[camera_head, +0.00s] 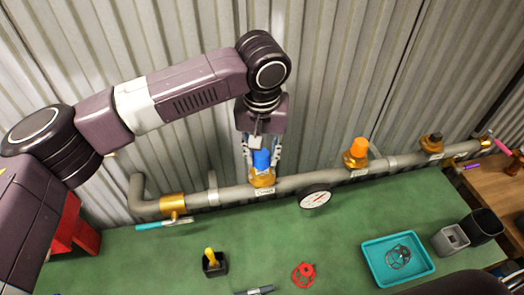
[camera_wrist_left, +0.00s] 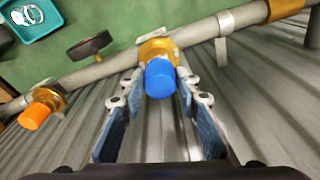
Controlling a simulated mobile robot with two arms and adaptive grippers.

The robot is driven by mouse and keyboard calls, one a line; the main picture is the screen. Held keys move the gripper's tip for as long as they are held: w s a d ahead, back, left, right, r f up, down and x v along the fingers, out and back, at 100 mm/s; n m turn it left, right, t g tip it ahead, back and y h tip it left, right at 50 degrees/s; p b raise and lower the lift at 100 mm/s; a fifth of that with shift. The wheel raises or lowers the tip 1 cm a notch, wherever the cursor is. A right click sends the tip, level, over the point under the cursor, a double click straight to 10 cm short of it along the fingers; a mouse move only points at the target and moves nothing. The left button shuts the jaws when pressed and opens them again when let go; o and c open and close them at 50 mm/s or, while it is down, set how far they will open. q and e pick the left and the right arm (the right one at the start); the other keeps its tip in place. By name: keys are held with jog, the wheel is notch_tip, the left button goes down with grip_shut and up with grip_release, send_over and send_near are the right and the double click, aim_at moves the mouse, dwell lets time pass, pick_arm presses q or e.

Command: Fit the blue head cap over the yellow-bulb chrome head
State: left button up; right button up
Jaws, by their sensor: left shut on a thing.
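The blue head cap (camera_head: 261,160) sits on a brass fitting (camera_head: 262,179) on the grey pipe, below my left gripper (camera_head: 262,168). The gripper points down, with its fingers on both sides of the cap, and is shut on it. In the left wrist view the blue cap (camera_wrist_left: 160,78) lies between the finger pads, with its lower end at the brass collar (camera_wrist_left: 157,47). No yellow bulb or chrome head shows; whatever is under the cap is hidden. I cannot tell whether the cap is fully seated. My right gripper is not in view.
The pipe (camera_head: 325,180) runs along the corrugated wall. An orange cap (camera_head: 358,147) and a dark cap (camera_head: 436,137) top other fittings. A gauge (camera_head: 315,198) hangs close by. A teal tray (camera_head: 372,262), red handwheel (camera_head: 303,274) and black holder (camera_head: 215,265) stand on the green bench.

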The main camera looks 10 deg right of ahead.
pick_arm(q)
jog(key=shift+f, duration=1)
jog(key=o, duration=0.8)
jog(key=r, duration=0.4)
jog(key=s+r, duration=0.1)
jog(key=r, duration=0.7)
jog(key=shift+s+a, duration=0.2)
jog(key=shift+s, duration=0.2)
jog(key=shift+f, duration=0.1)
